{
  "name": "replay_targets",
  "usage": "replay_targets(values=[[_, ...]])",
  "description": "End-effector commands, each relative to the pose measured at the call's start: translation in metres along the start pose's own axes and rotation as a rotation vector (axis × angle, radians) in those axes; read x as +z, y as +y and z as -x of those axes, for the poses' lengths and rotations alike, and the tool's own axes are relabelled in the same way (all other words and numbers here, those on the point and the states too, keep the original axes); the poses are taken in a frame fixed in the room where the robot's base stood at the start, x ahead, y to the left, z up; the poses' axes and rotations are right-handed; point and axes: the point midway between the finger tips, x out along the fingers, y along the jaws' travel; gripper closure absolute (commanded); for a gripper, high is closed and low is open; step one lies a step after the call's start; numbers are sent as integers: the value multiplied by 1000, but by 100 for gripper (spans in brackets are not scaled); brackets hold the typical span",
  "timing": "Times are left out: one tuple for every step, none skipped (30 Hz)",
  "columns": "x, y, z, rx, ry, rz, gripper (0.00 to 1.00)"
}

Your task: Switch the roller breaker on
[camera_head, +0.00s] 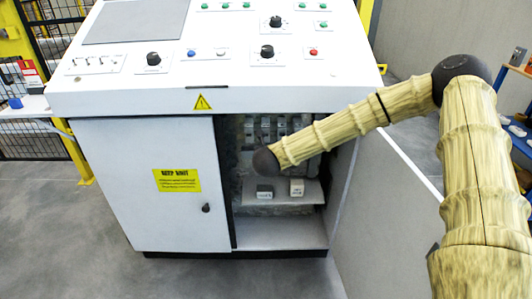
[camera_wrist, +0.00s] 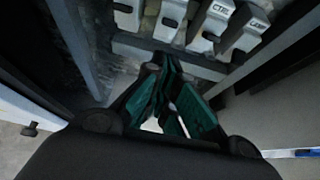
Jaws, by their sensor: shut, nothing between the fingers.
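A row of small white breakers (camera_head: 265,124) sits inside the open right bay of the cabinet (camera_head: 150,190), partly hidden by my arm in the head view. In the wrist view, one breaker (camera_wrist: 212,24) has a label that looks like CTRL and another (camera_wrist: 249,28) one like LAMP. Two more, a breaker (camera_wrist: 170,20) and a breaker at the top left (camera_wrist: 128,14), have no readable labels, so I cannot tell which is the roller breaker. My gripper (camera_wrist: 168,66) is shut and empty, its tips just below the row. Contact cannot be told.
Two small block-like items (camera_head: 264,192) (camera_head: 297,188) stand on a shelf in the bay below the breakers. The bay's right door (camera_head: 385,215) stands open. The left door (camera_head: 150,185) is closed. The control panel top (camera_head: 220,75) overhangs the bay.

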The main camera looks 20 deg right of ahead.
Motion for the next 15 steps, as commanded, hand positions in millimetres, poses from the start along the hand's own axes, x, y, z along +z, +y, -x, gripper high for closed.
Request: replay_targets(values=[[3, 0, 8, 1, 1, 0, 100], [4, 0, 12, 0, 1, 0, 100], [6, 0, 17, 1, 0, 1, 100], [7, 0, 20, 1, 0, 1, 100], [8, 0, 23, 1, 0, 1, 100], [9, 0, 26, 1, 0, 1, 100], [10, 0, 29, 1, 0, 1, 100], [10, 1, 30, 1, 1, 1, 100], [10, 1, 32, 1, 1, 1, 100], [11, 1, 34, 1, 1, 1, 100], [11, 1, 34, 1, 1, 1, 100], [11, 1, 35, 0, 1, 1, 100], [11, 1, 35, 0, 1, 1, 100], [11, 1, 35, 0, 1, 1, 100], [11, 1, 35, 0, 1, 1, 100]])
